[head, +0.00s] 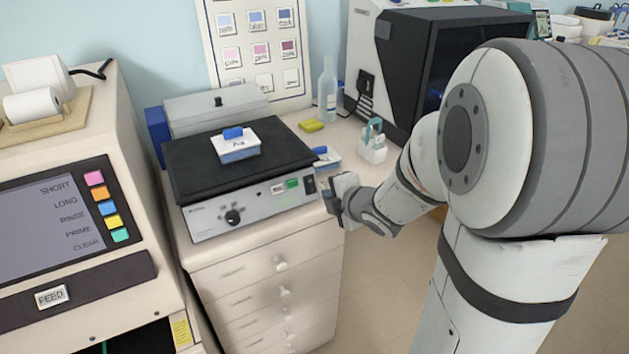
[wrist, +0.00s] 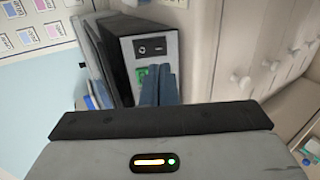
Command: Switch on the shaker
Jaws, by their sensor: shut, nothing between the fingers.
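My gripper (head: 331,203) is just right of the switch, in front of the panel. Contact cannot be told.
The shaker stands on a cream drawer cabinet (head: 270,270). A machine with a screen (head: 50,215) and coloured buttons stands at left. A clear bottle (head: 327,90), a yellow sponge (head: 311,126) and a small white caddy (head: 372,148) are behind. Floor is free right of the cabinet.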

